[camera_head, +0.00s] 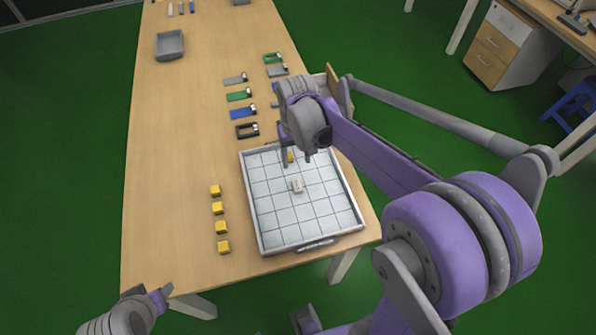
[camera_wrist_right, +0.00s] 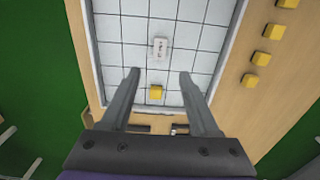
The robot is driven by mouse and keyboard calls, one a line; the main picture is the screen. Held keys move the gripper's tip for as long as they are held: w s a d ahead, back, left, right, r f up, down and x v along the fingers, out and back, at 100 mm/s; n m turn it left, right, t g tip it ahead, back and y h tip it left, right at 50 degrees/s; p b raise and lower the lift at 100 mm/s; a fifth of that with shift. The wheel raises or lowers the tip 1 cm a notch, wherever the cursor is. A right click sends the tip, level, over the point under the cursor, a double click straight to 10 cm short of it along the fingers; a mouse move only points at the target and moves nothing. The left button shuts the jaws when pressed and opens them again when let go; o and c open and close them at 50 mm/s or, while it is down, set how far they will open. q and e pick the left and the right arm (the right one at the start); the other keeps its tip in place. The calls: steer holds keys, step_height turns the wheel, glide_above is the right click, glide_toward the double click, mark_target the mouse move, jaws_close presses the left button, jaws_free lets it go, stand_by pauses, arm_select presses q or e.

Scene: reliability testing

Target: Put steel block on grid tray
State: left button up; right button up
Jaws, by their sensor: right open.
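The grid tray (camera_head: 325,211) is a shallow white tray marked with squares, near the table's front end. A small pale metallic block with dark marks, likely the steel block (camera_head: 297,186), lies near the tray's middle. It also shows in the right wrist view (camera_wrist_right: 160,48), apart from the fingers. A yellow block (camera_wrist_right: 156,92) is also on the tray, between and below my right fingers in that view. My right gripper (camera_wrist_right: 158,75) is open and empty above the tray, fingers pointing down. My left gripper (camera_head: 160,296) is at the lower left, off the table; its jaws are unclear.
Several yellow blocks (camera_head: 218,208) stand in a row left of the tray. Several green, blue, grey and black fixtures (camera_head: 243,113) lie behind it. A grey bin (camera_head: 170,45) is at the far left. The table's left side is clear.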

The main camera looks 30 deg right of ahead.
steer(key=s+a+n+t, duration=0.1)
steer(key=s+a+t, duration=0.1)
steer(key=s, duration=0.6)
steer(key=s+a+n+t, duration=0.1)
steer(key=s+a+t, duration=0.2)
steer(key=s, duration=0.4)
steer(key=shift+s+a+f+n, duration=0.3)
steer(key=shift+s+a, duration=0.05)
steer(key=shift+a, duration=0.55)
